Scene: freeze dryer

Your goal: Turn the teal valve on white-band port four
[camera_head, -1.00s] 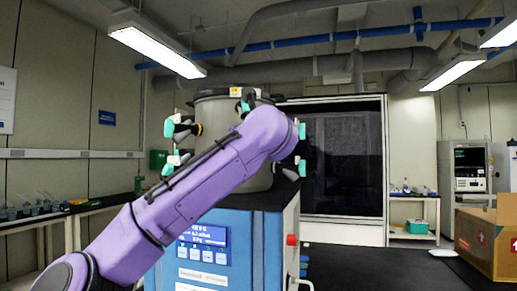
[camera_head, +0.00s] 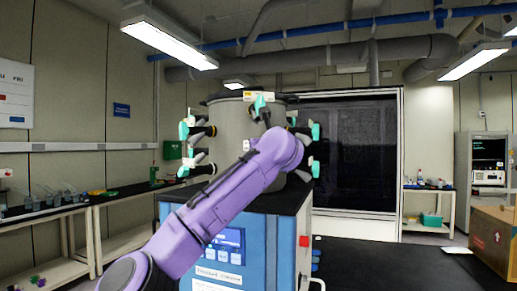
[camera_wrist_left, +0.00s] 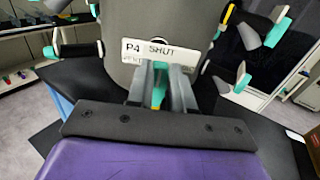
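In the left wrist view a port label (camera_wrist_left: 160,52) reading "P4 SHUT" sits on the grey drum (camera_wrist_left: 150,25). A teal valve handle (camera_wrist_left: 159,92) is below the label, between the two grey fingers of my left gripper (camera_wrist_left: 160,88). The fingers stand apart on either side of it; firm contact is not clear. My right gripper is not in view.
Other teal-handled valves stick out at the drum's left (camera_head: 186,131), right (camera_head: 315,131) and top front (camera_head: 260,102). The drum stands on a blue cabinet (camera_head: 268,240) with a display and a red button (camera_head: 304,241). A cardboard box (camera_head: 492,238) is at right.

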